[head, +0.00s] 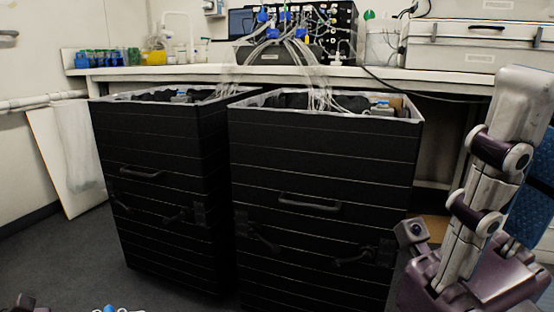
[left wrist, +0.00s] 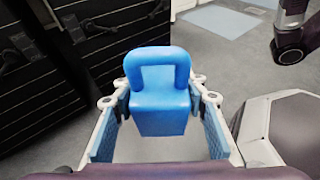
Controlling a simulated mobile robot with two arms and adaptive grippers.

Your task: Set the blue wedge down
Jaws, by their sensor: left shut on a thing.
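The blue wedge (left wrist: 160,112) is in the left wrist view, a solid blue block with a loop handle on top. My left gripper (left wrist: 158,88) is shut on it, with one finger on each side of the block. The wedge hangs over grey floor, beside a black panelled surface on the left. At the bottom edge of the head view only a small blue and white bit shows, too little to tell what it is. My right arm stands at the right of the head view, but its gripper is not seen.
Two tall black cabinets (head: 322,170) (head: 160,190) with open tops and tubing stand ahead. Behind them a white bench (head: 150,72) carries bottles, a yellow beaker and equipment cases. Grey floor (head: 70,262) is open at the left.

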